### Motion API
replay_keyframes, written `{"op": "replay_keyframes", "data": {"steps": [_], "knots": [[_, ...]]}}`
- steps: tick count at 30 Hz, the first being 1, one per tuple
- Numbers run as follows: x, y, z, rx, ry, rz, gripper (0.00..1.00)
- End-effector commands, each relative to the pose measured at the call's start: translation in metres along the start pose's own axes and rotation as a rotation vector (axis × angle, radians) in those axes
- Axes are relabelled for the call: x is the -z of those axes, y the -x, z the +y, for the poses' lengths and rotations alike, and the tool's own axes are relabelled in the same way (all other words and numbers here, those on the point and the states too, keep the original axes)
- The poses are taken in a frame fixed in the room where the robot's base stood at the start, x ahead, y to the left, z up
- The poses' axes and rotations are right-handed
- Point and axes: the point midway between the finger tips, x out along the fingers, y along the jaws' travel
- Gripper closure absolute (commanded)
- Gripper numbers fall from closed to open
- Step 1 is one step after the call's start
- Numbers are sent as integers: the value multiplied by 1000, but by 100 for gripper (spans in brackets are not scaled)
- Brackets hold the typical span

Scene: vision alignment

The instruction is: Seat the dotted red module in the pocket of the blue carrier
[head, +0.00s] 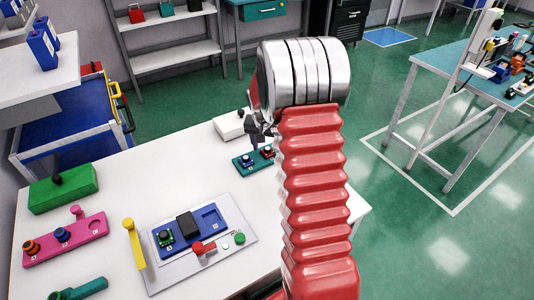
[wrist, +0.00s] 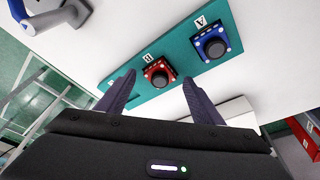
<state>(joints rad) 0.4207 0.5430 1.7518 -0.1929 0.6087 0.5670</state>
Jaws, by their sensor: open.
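The red module (wrist: 158,73), with pale dots and a round black knob, sits on the teal tray (wrist: 187,72) beside label B. It also shows small in the head view (head: 267,152). My gripper (wrist: 158,84) is open and empty, its fingertips apart on either side of the red module in the wrist view; I cannot tell its height above it. In the head view my gripper (head: 262,130) is over the teal tray, partly hidden by my arm. The blue carrier (head: 183,250) lies on a grey plate, with a green-and-black module at left, a black block in the middle and an empty pocket at right.
A blue module (wrist: 210,43) sits beside the red one on the tray, near label A. A white box (head: 231,124) stands behind the tray.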

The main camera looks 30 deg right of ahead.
Motion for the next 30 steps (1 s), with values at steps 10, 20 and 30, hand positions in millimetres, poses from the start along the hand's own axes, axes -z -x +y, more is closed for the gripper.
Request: {"op": "replay_keyframes", "data": {"steps": [10, 20, 30], "knots": [[1, 0, 0, 0, 0, 1, 39], [1, 0, 0, 0, -1, 1, 49], [1, 0, 0, 0, -1, 1, 73]]}}
